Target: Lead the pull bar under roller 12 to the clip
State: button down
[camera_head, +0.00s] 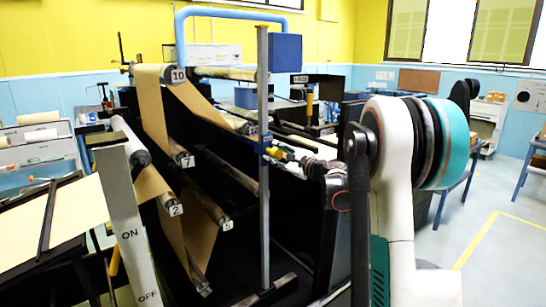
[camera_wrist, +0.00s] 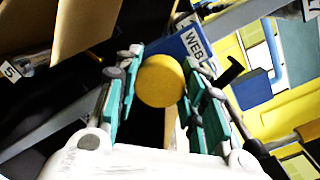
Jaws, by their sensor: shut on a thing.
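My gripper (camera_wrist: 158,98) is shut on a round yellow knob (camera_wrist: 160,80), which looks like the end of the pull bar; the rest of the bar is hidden. In the head view my gripper (camera_head: 283,154) is small, beside the grey upright post, with a yellow-orange spot (camera_head: 273,152) at its tip. A blue block with a white WEB label (camera_wrist: 195,42) lies just beyond the knob in the wrist view; its label is partly cut off. I cannot tell whether they touch. Roller 12's number is not readable.
Brown kraft web (camera_head: 152,105) runs over roller 10 (camera_head: 178,75) and past rollers 7 (camera_head: 187,161), 2 (camera_head: 175,210) and 5 (camera_head: 226,225). The grey post (camera_head: 263,210) stands close to my gripper. The floor at right (camera_head: 500,240) is open.

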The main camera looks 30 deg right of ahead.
aim_at(302, 146)
jog(key=d, duration=0.8)
jog(key=w+d, duration=0.1)
jog(key=d, duration=0.3)
jog(key=shift+r+p, duration=0.35)
jog(key=c, duration=0.7)
grip_release()
jog(key=shift+c, duration=0.2)
jog(key=shift+o, duration=0.6)
jog(key=shift+w+a, duration=0.1)
